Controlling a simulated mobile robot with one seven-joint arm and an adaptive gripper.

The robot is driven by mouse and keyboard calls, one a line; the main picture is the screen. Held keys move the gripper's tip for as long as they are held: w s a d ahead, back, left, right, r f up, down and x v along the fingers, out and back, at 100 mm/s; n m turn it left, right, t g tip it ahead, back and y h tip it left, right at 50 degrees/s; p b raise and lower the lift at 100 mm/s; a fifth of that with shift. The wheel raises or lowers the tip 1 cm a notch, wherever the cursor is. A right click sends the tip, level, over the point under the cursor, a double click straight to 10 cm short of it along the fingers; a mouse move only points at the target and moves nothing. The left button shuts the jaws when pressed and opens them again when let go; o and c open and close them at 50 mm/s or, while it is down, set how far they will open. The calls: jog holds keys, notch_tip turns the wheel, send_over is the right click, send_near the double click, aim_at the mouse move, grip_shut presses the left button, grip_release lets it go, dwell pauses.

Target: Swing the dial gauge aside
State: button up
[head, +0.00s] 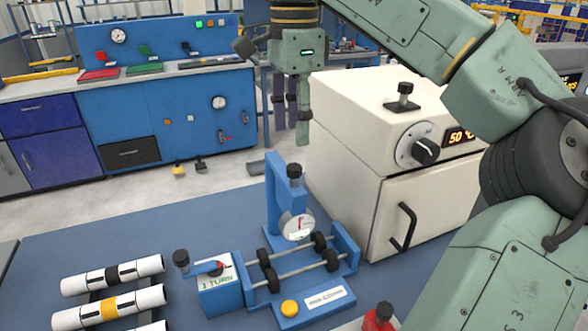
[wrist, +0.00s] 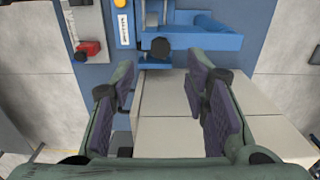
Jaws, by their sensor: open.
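The dial gauge (head: 296,224) has a round white face and hangs from a blue upright stand (head: 273,198) at the back of a blue roller fixture (head: 340,268). A black knob (head: 294,171) tops the stand, and a dark knob also shows in the wrist view (wrist: 159,47). My gripper (head: 292,120) points down, above and behind the stand, near the white oven. In the wrist view my gripper (wrist: 160,78) has its fingers spread with nothing between them. The dial face cannot be made out in the wrist view.
The white oven (head: 350,150) stands close on the right, with a handle and dial. Several white pipes (head: 114,273) lie at the lower left.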

aim_at(294, 167)
notch_tip(294, 167, down, 9)
jog(key=shift+f, duration=0.1)
dwell(0.4)
grip_shut()
dwell(0.4)
